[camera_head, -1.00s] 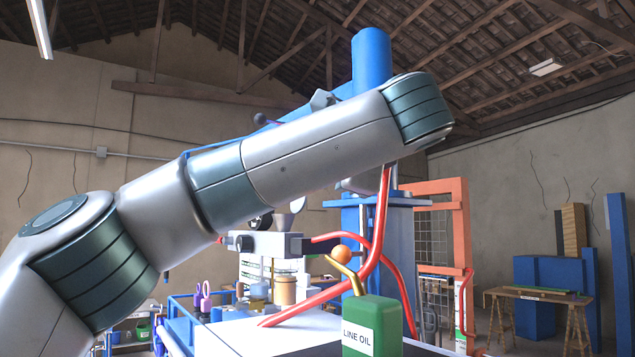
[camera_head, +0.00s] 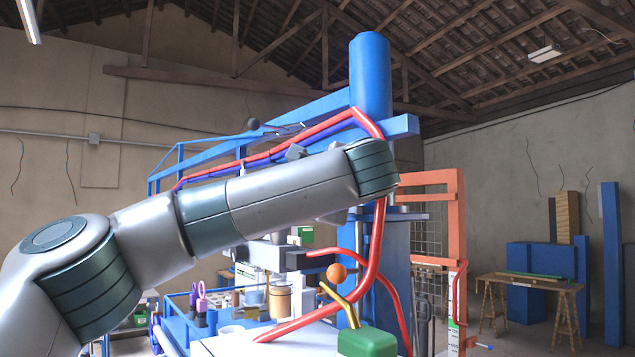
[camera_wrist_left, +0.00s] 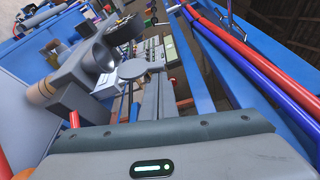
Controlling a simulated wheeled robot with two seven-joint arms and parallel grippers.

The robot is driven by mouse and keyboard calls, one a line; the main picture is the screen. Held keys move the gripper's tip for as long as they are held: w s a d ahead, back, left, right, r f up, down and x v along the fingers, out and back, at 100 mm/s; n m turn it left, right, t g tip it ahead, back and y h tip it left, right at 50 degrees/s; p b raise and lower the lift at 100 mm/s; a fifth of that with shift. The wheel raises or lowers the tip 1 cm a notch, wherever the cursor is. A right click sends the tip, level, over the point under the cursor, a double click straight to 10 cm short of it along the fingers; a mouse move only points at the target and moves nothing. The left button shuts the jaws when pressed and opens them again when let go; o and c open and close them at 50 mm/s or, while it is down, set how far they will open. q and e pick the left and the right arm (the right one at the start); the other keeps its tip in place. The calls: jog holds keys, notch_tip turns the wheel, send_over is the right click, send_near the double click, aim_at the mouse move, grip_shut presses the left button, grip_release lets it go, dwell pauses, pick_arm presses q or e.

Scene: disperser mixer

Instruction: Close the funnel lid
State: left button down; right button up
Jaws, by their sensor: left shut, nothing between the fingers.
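My left arm crosses the head view from the left, and its gripper is hidden behind the forearm there. In the left wrist view my left gripper (camera_wrist_left: 152,98) is shut and empty, its grey fingers pointing up the picture. A grey, funnel-like round part (camera_wrist_left: 96,56) with a pale opening is up and left of the fingers. A flat grey disc (camera_wrist_left: 138,68), which may be the funnel lid, shows just beyond the fingertips; I cannot tell whether they touch. In the head view the forearm hides the funnel area. My right gripper is in neither view.
Red hoses (camera_head: 372,260) hang in front of the mixer's blue column (camera_head: 370,75). A blue rail with red and blue lines (camera_wrist_left: 265,75) runs close on the right in the wrist view.

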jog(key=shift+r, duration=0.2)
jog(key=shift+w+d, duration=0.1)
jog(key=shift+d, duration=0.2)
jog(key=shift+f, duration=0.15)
